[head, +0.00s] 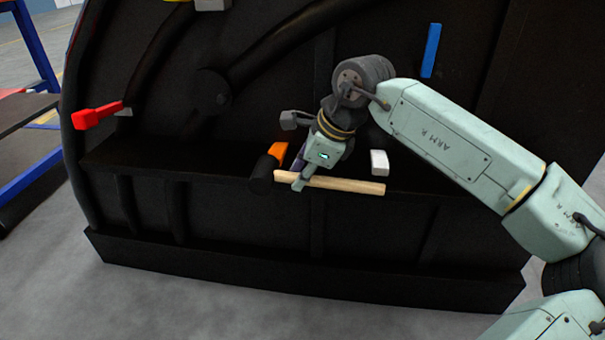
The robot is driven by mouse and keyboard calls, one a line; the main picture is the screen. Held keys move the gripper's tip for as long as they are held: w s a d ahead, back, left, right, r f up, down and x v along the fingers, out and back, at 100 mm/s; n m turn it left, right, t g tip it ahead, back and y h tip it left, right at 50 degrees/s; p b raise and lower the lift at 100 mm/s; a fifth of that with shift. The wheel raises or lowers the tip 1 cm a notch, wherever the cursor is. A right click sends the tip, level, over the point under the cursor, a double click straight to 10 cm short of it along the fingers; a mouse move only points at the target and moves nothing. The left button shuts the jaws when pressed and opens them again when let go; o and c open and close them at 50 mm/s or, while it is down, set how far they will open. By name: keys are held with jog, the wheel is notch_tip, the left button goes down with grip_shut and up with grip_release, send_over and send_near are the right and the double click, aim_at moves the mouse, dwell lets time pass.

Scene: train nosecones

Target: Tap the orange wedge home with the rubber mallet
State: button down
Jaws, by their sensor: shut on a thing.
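The rubber mallet has a black head (262,173) and a pale wooden handle (345,185). My gripper (299,184) is shut on the handle close to the head and holds the mallet roughly level in front of the dark nosecone's ledge. The orange wedge (279,151) shows just above and behind the mallet head, at the ledge. The head overlaps its lower left side in the picture; I cannot tell whether they touch. The wedge's lower part is hidden.
The black nosecone (400,240) fills the middle. A white block (379,162), a grey block (289,121), a red handle (97,115) and a blue strip (431,50) are on or against it. A blue-framed rack (38,45) stands at left. Grey floor (60,290) is open in front.

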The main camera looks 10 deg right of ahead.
jog(key=shift+s, duration=0.15)
jog(key=shift+r, duration=0.1)
notch_tip(320, 180, up, 7)
jog(key=s+p, duration=0.2)
jog(key=p, duration=0.2)
jog(key=shift+a, duration=0.35)
